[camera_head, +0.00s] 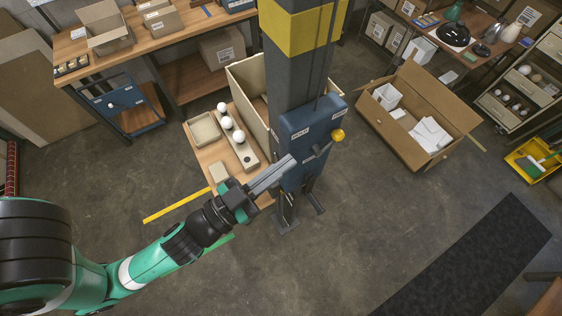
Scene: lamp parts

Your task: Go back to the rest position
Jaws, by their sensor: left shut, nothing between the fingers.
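My left arm comes in from the lower left. My left gripper (291,160) is shut and empty. Its grey fingers point up and right, in front of the blue housing (303,128) on the dark column. My right gripper is not in view.
A lever with a yellow knob (338,136) sticks out right of the housing. An open cardboard box (400,143) with white items stands to the right. A workbench (150,45) is at the back left. The floor at lower right is clear, with a black mat (470,262).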

